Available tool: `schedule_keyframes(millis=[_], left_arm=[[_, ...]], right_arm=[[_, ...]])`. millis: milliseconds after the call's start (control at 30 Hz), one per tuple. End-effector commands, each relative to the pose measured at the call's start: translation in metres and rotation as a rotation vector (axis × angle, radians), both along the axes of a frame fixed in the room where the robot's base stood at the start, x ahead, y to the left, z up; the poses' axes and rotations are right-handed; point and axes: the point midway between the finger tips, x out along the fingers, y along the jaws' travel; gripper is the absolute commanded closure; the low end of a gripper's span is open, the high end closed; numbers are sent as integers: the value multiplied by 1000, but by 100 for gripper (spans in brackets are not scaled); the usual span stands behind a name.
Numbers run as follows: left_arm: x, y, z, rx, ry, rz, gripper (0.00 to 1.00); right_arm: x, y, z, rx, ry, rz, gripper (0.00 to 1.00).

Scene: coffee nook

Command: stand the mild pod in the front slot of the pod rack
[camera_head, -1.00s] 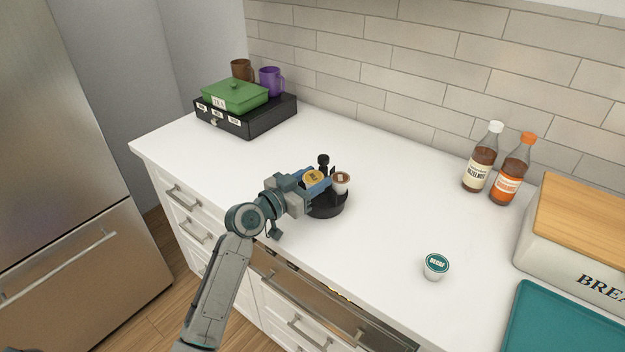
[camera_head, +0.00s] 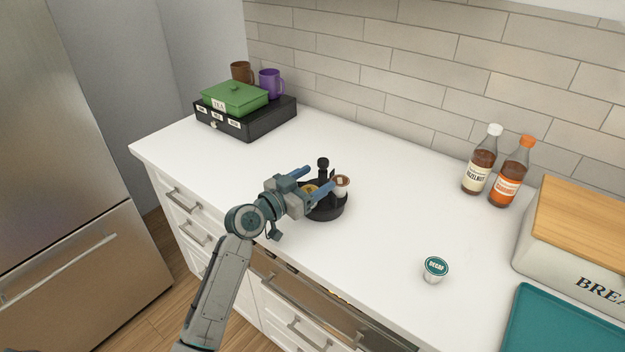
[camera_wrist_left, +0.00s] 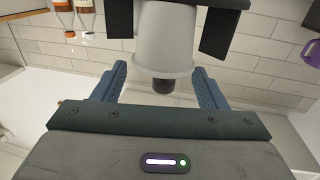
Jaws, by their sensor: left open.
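The gold-lidded mild pod (camera_head: 311,188) is in the black pod rack (camera_head: 328,211) at its near side, mostly hidden behind my left gripper (camera_head: 322,178). The wrist view shows a pale pod cup (camera_wrist_left: 163,45) between the two open blue fingers (camera_wrist_left: 162,85), with a gap on each side and black rack parts beside it. The cup looks upright; its seating in the slot is hidden. A brown-lidded pod (camera_head: 341,185) sits at the rack's right side. My right gripper is not in view.
The rack's black knob (camera_head: 323,164) rises behind the fingers. A decaf pod (camera_head: 435,269) stands alone on the counter. Syrup bottles (camera_head: 480,160), a bread box (camera_head: 575,245) and a teal tray (camera_head: 560,325) are right. A black drawer box (camera_head: 262,120) is back left.

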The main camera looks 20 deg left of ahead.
Motion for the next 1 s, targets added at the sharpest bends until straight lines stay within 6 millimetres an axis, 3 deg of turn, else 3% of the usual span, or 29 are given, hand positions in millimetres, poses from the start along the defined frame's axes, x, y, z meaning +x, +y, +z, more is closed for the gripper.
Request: schedule_keyframes(millis=[200,433,700,1000], left_arm=[[-45,26,-4,7,-2,1,34],[-81,46,-2,5,1,-2,34],[-101,58,-1,2,0,0,34],[-105,59,1,0,-1,0,34]], right_arm=[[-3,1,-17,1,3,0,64],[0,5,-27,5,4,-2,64],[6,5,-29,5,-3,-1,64],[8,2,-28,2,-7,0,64]])
